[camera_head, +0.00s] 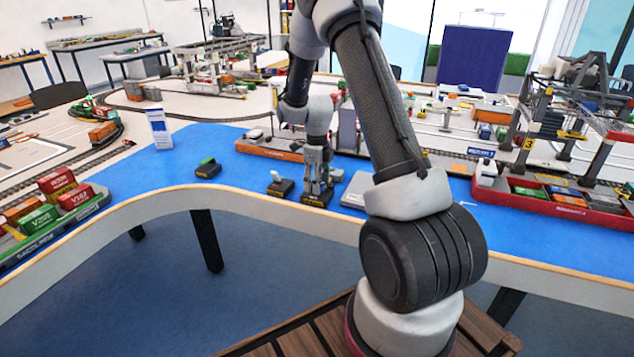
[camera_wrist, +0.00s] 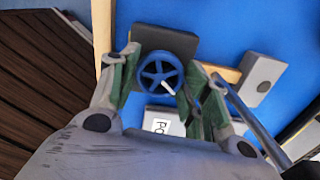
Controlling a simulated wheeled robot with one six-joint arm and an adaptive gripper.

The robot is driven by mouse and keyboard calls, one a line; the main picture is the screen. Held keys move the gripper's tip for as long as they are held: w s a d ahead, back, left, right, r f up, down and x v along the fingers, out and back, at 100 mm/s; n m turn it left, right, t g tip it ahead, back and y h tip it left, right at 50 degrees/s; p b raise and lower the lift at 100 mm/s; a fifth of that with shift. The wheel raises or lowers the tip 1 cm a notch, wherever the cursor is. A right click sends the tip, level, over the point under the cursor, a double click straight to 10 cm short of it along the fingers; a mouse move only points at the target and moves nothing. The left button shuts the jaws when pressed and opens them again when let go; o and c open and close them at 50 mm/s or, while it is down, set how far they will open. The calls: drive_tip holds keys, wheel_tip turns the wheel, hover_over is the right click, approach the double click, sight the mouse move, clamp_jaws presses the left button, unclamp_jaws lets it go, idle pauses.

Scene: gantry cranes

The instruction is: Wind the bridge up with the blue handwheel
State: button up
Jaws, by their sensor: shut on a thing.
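The blue handwheel (camera_wrist: 148,78) sits on a dark block (camera_wrist: 172,38) in the wrist view, with a pale handle near its rim. My gripper (camera_wrist: 161,80) has a green-padded finger on each side of the wheel and is shut on it. In the head view my gripper (camera_head: 316,188) points down at a small dark box (camera_head: 316,201) near the table's front edge, and the wheel is hidden by the fingers. A gantry crane (camera_head: 524,140) marked 3 stands at the right. I cannot tell which bridge the wheel drives.
Another small dark box (camera_head: 280,187) stands left of my gripper, and a box with a green top (camera_head: 207,168) is further left. A grey panel (camera_head: 356,190) is close on the right.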

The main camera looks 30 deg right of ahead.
idle(0.5)
drive_tip(key=o, duration=1)
wheel_tip(320, 180, up, 12)
